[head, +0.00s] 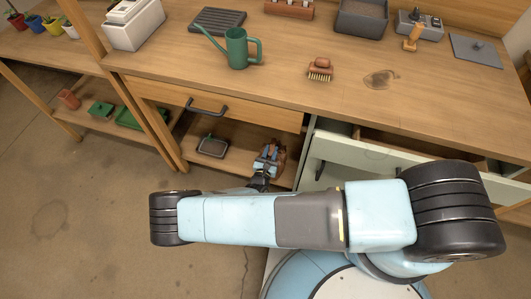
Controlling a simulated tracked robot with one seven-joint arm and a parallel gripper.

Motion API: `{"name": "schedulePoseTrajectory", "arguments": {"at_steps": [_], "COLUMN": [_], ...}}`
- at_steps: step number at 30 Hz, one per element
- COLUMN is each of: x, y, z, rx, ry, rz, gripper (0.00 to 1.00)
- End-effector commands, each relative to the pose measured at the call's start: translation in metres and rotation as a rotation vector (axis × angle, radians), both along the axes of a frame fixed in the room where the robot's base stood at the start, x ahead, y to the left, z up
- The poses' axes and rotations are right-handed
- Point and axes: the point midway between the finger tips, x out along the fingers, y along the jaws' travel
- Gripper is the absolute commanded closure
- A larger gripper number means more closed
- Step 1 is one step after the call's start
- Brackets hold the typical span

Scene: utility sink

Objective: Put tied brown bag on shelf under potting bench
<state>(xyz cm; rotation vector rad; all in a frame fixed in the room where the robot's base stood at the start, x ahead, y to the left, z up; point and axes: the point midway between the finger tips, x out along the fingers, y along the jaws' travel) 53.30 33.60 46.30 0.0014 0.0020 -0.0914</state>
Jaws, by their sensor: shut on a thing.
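The potting bench is wooden, with a lower shelf (232,133) under its drawer. My gripper (268,157) reaches in at the right part of that shelf, beside the upright at the right. It is shut on a small brown thing, the tied brown bag (280,160), which is mostly hidden by my gripper and arm. I cannot tell whether the bag touches the shelf board. A dark tray (213,146) lies on the same shelf, left of my gripper.
A drawer with a black handle (207,107) is above the shelf. A pale green drawer (390,155) at the right stands open. A green watering can (238,48) and a brush (320,69) are on the bench top. Shelf room shows between the tray and my gripper.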

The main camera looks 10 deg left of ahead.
Motion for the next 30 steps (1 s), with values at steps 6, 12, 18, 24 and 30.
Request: {"name": "schedulePoseTrajectory", "arguments": {"at_steps": [6, 12, 18, 24, 30], "x": [0.031, 0.058, 0.077, 0.090, 0.095], "y": [0.020, 0.035, 0.046, 0.053, 0.056], "z": [-0.016, -0.033, -0.060, -0.077, -0.084], "rx": [0.003, 0.003, 0.003, 0.003, 0.002], "ry": [-0.002, -0.002, -0.002, -0.002, -0.002], "rz": [0.007, 0.010, 0.010, 0.011, 0.010], "gripper": [1.00, 1.00, 1.00, 1.00, 1.00]}}
